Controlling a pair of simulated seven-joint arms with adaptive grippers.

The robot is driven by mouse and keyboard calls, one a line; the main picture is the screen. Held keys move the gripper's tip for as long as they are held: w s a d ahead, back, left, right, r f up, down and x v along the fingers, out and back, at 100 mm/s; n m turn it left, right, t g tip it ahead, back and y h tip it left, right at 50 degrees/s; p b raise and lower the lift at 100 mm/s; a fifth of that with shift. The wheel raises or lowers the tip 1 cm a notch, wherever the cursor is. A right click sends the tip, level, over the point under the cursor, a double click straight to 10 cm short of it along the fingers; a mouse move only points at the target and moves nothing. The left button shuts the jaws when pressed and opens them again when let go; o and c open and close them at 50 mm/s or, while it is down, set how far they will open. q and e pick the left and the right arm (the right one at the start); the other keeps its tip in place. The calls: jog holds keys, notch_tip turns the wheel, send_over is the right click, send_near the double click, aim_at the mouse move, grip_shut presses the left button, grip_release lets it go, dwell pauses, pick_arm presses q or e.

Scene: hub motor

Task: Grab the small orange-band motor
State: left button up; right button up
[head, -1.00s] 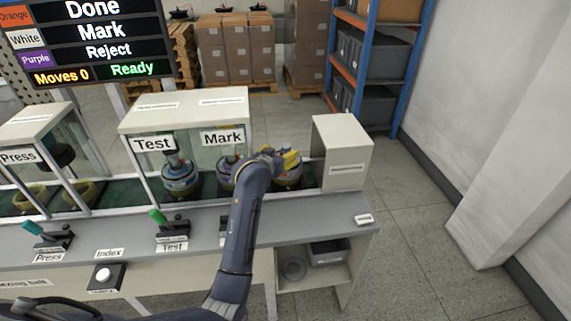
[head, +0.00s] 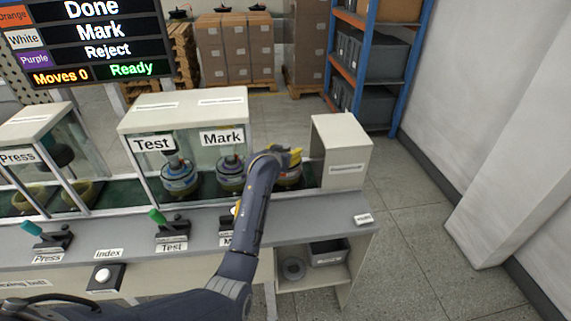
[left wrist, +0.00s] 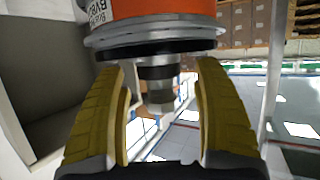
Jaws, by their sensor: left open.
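A motor with an orange band (left wrist: 165,10) fills the top of the left wrist view, with its metal rim and narrower shaft below the band. My left gripper (left wrist: 160,78) is open, with one yellow finger on each side of the shaft; I cannot tell whether they touch it. In the head view my left gripper (head: 290,155) is at the right end of the belt, by the end housing. A motor (head: 290,178) there is partly hidden by the gripper and arm, and its band colour is unclear. My right gripper is not in view.
Motors stand under Test (head: 179,175) and Mark (head: 231,172) behind a clear guard. The white end housing (head: 342,152) is close to the gripper's right. Levers and an Index button (head: 103,276) line the front ledge. A status screen (head: 88,45) reads Ready.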

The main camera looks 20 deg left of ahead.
pick_arm(q)
jog(key=shift+o, duration=0.2)
grip_shut()
dwell(0.4)
jog(key=shift+w+r, duration=0.1)
jog(key=shift+r, duration=0.15)
